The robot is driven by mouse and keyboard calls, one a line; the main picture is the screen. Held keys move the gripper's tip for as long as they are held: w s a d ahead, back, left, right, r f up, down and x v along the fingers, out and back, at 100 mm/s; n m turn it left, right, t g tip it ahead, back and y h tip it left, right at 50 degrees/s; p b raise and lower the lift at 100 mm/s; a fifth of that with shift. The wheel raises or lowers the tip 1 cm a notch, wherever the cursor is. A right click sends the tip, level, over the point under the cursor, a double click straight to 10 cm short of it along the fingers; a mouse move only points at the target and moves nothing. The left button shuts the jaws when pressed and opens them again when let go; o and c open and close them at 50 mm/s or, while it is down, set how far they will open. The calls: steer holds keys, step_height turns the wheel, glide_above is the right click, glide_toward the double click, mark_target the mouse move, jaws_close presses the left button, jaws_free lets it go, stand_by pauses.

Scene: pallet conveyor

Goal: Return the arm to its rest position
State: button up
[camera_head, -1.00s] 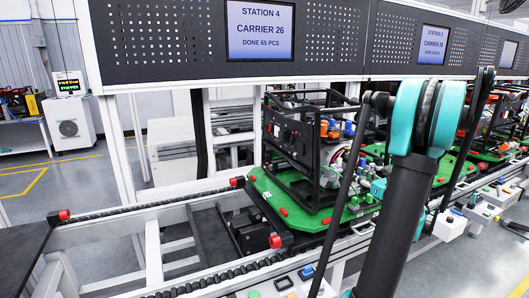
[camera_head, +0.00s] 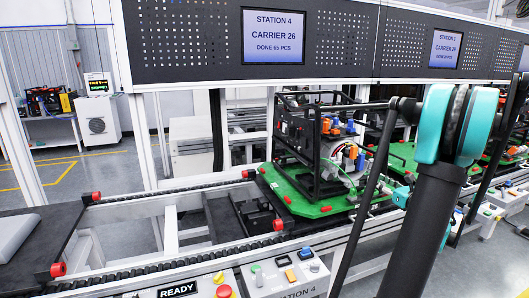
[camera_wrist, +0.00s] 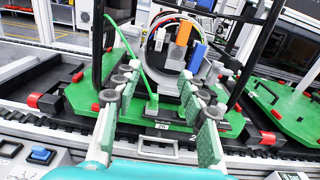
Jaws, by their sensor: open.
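My gripper (camera_wrist: 158,130) shows in the wrist view with its two fingers spread apart and nothing between them. It is in front of a green pallet (camera_wrist: 75,97) that bears a black-framed unit with orange and blue connectors (camera_wrist: 183,35) and a green cable (camera_wrist: 125,45). The fingers overlap the pallet's near edge in the picture; I cannot tell any contact. In the head view my arm (camera_head: 430,200) rises on the right, and the same green pallet (camera_head: 290,198) sits on the conveyor left of it. The gripper is not clearly visible in the head view.
A control panel marked Station 4 (camera_head: 285,275) with buttons lies at the conveyor's front. A dark board with a screen (camera_head: 274,35) hangs above. The conveyor rail (camera_head: 150,272) runs along the front. A second green pallet (camera_wrist: 285,110) stands to the right. Floor at the left (camera_head: 70,175) is clear.

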steer(key=s+a+f+n+g, duration=0.3)
steer(key=a+n, duration=0.2)
steer(key=a, duration=0.3)
steer(key=s+a+f+n+g, duration=0.3)
steer(key=s+a+f+n, duration=0.1)
steer(key=a+n, duration=0.25)
steer(key=s+a+f+n+g, duration=0.3)
steer(key=a+n, duration=0.2)
steer(key=a, duration=0.4)
steer(key=s+f+n+g+h, duration=0.2)
steer(key=s+f+n+h, duration=0.1)
steer(key=s+n, duration=0.4)
steer(key=s+a+f+n+g+h, duration=0.1)
steer(key=s+f+n+h, duration=0.2)
steer(key=s+f+n, duration=0.2)
steer(key=s+n, duration=0.3)
steer(key=s, duration=0.3)
steer(key=shift+s+g, duration=0.2)
steer(key=shift+g, duration=0.2)
steer(key=shift+f+n, duration=0.1)
steer(key=shift+n, duration=0.15)
